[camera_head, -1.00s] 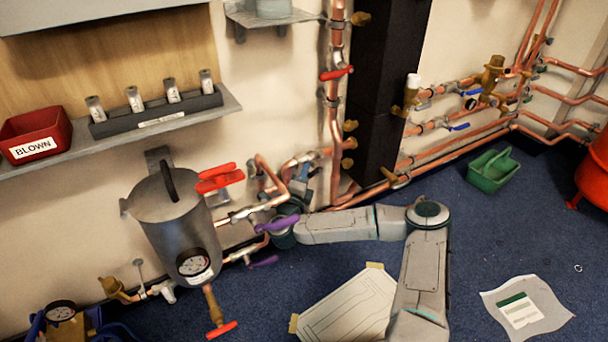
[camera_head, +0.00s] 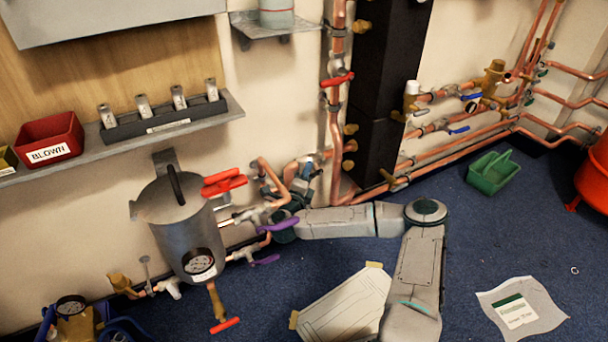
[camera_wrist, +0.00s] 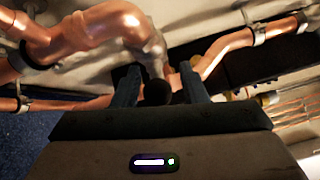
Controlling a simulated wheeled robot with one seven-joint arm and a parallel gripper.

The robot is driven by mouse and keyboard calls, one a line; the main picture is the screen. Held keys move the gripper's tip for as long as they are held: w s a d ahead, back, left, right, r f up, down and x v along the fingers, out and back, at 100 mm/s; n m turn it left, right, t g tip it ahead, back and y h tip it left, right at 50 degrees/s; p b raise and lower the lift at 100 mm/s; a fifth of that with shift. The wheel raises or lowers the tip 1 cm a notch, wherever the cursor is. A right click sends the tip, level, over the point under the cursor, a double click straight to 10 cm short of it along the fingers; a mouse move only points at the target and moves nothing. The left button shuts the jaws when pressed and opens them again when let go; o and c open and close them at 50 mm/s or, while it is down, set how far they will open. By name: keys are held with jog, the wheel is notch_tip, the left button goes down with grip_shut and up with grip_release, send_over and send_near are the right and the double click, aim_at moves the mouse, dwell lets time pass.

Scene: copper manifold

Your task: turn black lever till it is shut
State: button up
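In the wrist view, my gripper (camera_wrist: 161,72) has its two dark fingers spread apart, pointing at copper pipework. A black rounded piece (camera_wrist: 157,93), which looks like the end of the black lever, sits between the fingers, with a gap visible on each side. The rest of the lever is hidden or lost in shadow, so its angle cannot be told. In the head view, my arm reaches left to the pipes beside the grey canister (camera_head: 183,240). My gripper is mostly hidden there among pipes and handles, and no black lever can be made out.
A red handle (camera_head: 224,183) and purple levers (camera_head: 278,224) crowd the pipes by my wrist. A thick copper pipe (camera_wrist: 100,30) passes close to the fingers. A black column (camera_head: 385,80) stands behind. A green caddy (camera_head: 492,172) and paper sheets lie on the open blue floor.

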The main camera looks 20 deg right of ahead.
jog(key=p+v, duration=0.6)
jog(key=v, duration=0.7)
jog(key=shift+s+a, duration=0.15)
jog(key=shift+s, duration=0.25)
